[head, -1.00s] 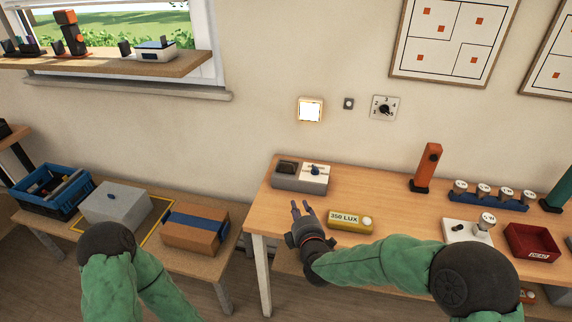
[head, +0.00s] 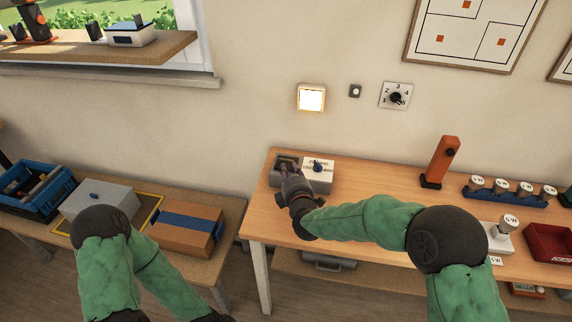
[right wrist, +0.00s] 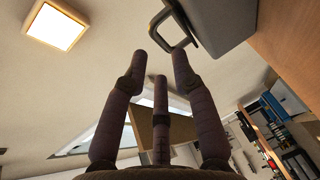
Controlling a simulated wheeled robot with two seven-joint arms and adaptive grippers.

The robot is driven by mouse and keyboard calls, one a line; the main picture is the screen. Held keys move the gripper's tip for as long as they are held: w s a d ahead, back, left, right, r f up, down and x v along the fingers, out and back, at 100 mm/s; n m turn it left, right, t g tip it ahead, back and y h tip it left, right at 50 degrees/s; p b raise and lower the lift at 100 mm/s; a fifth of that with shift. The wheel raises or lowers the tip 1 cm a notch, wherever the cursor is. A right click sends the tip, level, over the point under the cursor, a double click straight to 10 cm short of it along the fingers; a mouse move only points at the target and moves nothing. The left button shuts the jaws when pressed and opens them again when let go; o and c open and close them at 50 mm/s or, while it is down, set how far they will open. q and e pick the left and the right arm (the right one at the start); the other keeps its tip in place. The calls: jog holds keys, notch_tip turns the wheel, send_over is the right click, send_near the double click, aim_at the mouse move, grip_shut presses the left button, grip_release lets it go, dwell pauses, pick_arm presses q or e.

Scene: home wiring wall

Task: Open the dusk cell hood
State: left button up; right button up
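The dusk cell looks to be the grey box (head: 318,184) at the left end of the right-hand table. Its dark hood (head: 284,160) is on the left half; a white plate with a blue knob (head: 317,164) is on the right half. My right gripper (head: 283,174) is at the hood, partly covering it. In the right wrist view the three fingers (right wrist: 162,62) are spread, with a dark frame-like part (right wrist: 167,17), apparently the hood, by the tips beside the grey box (right wrist: 215,22). Contact and the hood's angle are unclear. My left gripper is out of view.
A lit square lamp (head: 311,98), a small button plate (head: 355,91) and a numbered dial (head: 396,96) are on the wall above. An orange post (head: 441,162) and a blue rack of bulbs (head: 506,196) stand to the right. The table between box and post is clear.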

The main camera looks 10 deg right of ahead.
aim_at(286, 160)
jog(key=w, duration=0.2)
jog(key=w+f+b, duration=0.1)
jog(key=w, duration=0.1)
jog(key=shift+w+a+b, duration=0.2)
jog(key=shift+w+b, duration=0.1)
jog(key=shift+w, duration=0.45)
grip_shut()
